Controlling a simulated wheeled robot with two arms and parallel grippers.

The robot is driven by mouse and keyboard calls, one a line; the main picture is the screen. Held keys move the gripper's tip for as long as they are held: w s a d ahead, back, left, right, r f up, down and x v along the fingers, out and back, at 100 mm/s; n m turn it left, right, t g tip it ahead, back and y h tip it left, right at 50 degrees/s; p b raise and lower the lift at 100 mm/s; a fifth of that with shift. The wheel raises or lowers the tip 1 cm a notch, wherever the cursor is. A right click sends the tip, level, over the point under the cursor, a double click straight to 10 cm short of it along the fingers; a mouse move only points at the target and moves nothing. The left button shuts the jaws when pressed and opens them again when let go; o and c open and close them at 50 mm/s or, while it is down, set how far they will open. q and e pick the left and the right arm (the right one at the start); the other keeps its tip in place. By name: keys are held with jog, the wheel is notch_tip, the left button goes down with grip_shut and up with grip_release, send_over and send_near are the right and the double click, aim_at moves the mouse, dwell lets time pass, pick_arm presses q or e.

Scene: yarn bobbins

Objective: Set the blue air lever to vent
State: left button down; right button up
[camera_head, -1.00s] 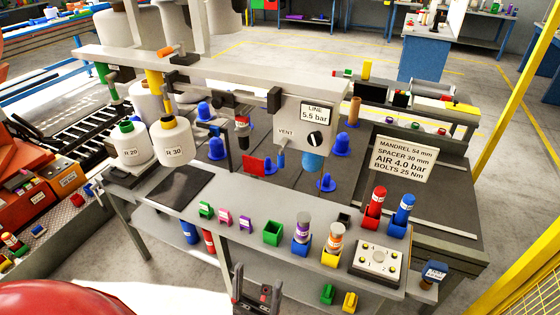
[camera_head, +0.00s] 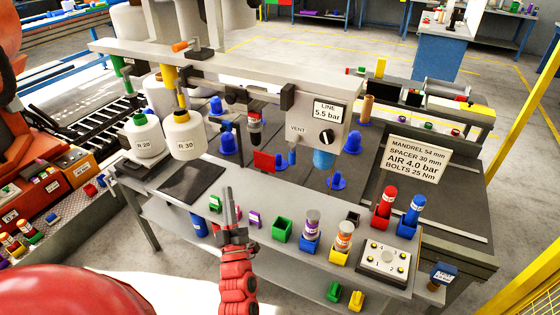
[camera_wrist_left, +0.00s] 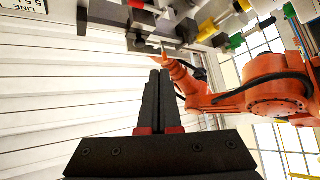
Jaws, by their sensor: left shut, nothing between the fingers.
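The air panel (camera_head: 312,112) hangs from the beam above the bench. It carries a "LINE 5.5 bar" sign, a black round knob (camera_head: 327,137) and a "VENT" label (camera_head: 297,128). A small blue piece (camera_head: 292,157), which looks like the air lever, hangs below the label; its exact setting is too small to tell. A blue cup (camera_head: 323,159) sits under the panel. My left gripper (camera_head: 229,200) is shut and empty, pointing up at the bench's front edge, left of and below the lever. Its closed fingers show in the left wrist view (camera_wrist_left: 158,85). My right gripper is out of view.
Small colored holders, bottles and a button box (camera_head: 382,261) line the front shelf. Blue cones stand behind. A sign (camera_head: 417,158) stands at the right. An orange robot arm (camera_wrist_left: 265,88) shows in the wrist view.

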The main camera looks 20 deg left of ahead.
aim_at(294, 151)
pick_arm(q)
jog(key=w+a+f+n+g+h, duration=0.2)
jog(key=w+a+f+n+h, duration=0.15)
jog(key=w+a+h, duration=0.2)
jog(key=w+d+r+m+h, duration=0.1)
jog(key=d+r+m+h, duration=0.1)
jog(key=d+r+h, duration=0.2)
jog(key=d+h, duration=0.3)
jog(key=h, duration=0.3)
jog(key=shift+w+d+r+p, duration=0.2)
jog(key=shift+w+r+p, duration=0.05)
jog(key=shift+w+p, duration=0.15)
jog(key=shift+m, duration=0.25)
jog(key=w+d+p, duration=0.4)
jog(key=w+p, duration=0.1)
jog(key=w, duration=0.5)
jog(key=shift+w+d+p, duration=0.3)
jog(key=shift+d+p, duration=0.05)
